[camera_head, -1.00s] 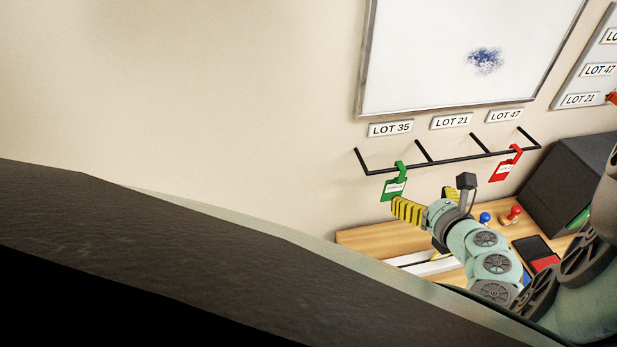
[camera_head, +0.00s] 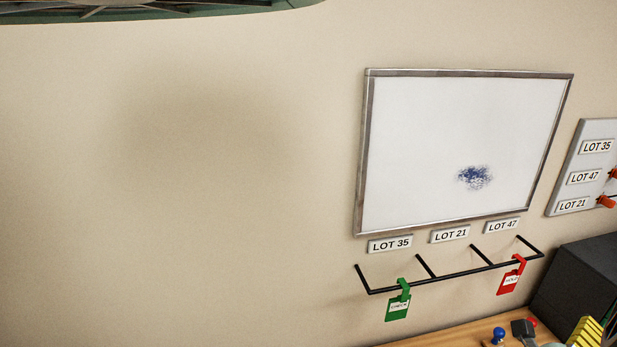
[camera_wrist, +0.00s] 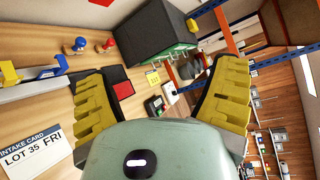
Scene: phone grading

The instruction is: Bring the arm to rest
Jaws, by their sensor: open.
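My gripper (camera_wrist: 165,110) is open and empty in the wrist view, its two yellow ribbed fingers spread wide apart. It hangs above the wooden desk, and nothing is between the fingers. In the head view a yellow finger of my gripper (camera_head: 584,333) shows at the bottom right corner, beside the dark box. The rest of the gripper is mostly cut off there. A green tag (camera_head: 398,309) hangs on the black rail under LOT 35, and a red tag (camera_head: 509,281) hangs under LOT 47. My gripper is apart from both tags.
The wooden desk (camera_wrist: 45,115) bears a dark box (camera_wrist: 148,30), blue (camera_wrist: 80,45) and red (camera_wrist: 106,46) stamps, an ink pad (camera_wrist: 122,90) and an intake card (camera_wrist: 33,150) reading LOT 35 FRI. A whiteboard (camera_head: 430,140) hangs on the wall. Shelving stands at right in the wrist view.

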